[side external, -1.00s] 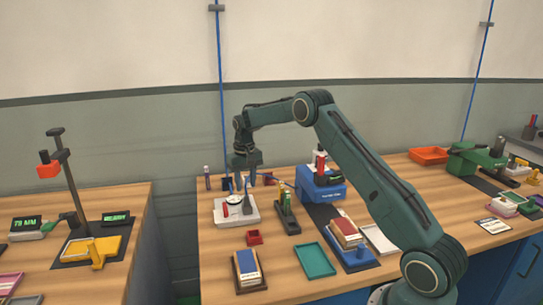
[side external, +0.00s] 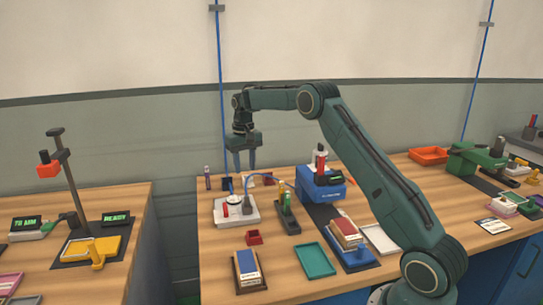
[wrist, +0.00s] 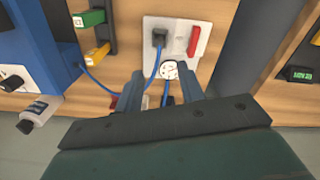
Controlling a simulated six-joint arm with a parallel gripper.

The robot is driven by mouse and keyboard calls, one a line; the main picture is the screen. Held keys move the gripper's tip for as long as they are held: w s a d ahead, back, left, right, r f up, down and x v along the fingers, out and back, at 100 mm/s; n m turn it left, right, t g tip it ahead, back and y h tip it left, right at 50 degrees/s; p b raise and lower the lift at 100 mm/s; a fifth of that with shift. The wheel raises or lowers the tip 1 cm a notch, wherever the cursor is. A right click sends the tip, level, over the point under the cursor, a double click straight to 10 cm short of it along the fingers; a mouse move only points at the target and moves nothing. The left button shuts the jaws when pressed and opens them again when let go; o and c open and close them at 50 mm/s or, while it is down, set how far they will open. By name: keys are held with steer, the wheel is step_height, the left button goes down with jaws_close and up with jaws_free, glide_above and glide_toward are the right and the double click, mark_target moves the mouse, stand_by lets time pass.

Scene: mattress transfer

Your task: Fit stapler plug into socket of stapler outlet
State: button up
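The stapler outlet (side external: 250,218) is a pale flat box at the back left of the bench, with a red switch (wrist: 194,40) and a round white face (wrist: 170,70). The dark stapler plug (wrist: 158,38) stands upright on the outlet, beside the round face, with a blue cable rising from it. How deep it sits, I cannot tell. It also shows in the side view (side external: 247,206). The blue stapler (side external: 320,186) stands to the right. My gripper (side external: 245,168) hangs above the outlet's back edge, fingers apart and empty.
A holder with upright coloured sticks (side external: 286,215) stands right of the outlet. The blue cable arcs between stapler and outlet.

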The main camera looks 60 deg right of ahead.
steer(key=s+a+r+n+t, duration=0.3)
steer(key=s+a+r, duration=1.2)
steer(key=a+r, duration=0.15)
steer(key=s+a+f+n+t, duration=0.1)
steer(key=s+a+f, duration=0.1)
steer(key=s, duration=0.9)
steer(key=s+a+f+n+t, duration=0.1)
steer(key=s+a, duration=0.4)
steer(key=s, duration=0.6)
steer(key=shift+s+a+f+t, duration=0.15)
steer(key=shift+s+f+t, duration=0.15)
steer(key=shift+s+f, duration=0.1)
